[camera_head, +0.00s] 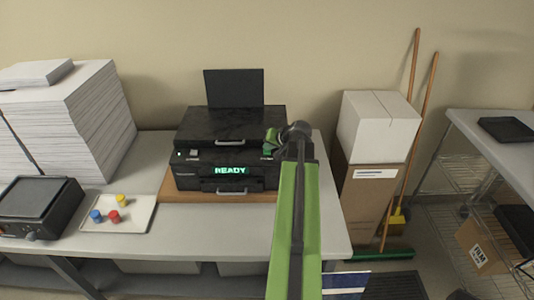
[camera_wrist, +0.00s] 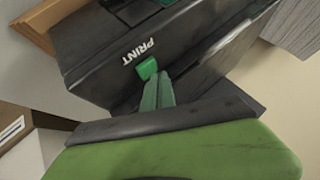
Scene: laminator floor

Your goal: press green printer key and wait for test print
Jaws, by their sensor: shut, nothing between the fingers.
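The black printer (camera_head: 230,150) stands on a wooden board on the table, and its display (camera_head: 232,170) reads "READY" in green. In the wrist view the printer (camera_wrist: 125,60) fills the upper middle, tilted in the picture. The green key (camera_wrist: 147,68) sits on its front beside the white word "PRINT". My gripper (camera_wrist: 152,82) is shut, with its green fingertips at the key's edge; I cannot tell whether they touch it. In the head view my green arm reaches up to the printer's right front, and my gripper (camera_head: 270,142) hides the key there.
A white tray (camera_head: 135,222) with several coloured caps lies left of the printer, beside a black device (camera_head: 40,205). Tall paper stacks (camera_head: 75,110) stand at the back left. Boxes (camera_head: 375,130) and brooms stand right of the table, then a metal shelf (camera_head: 490,140).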

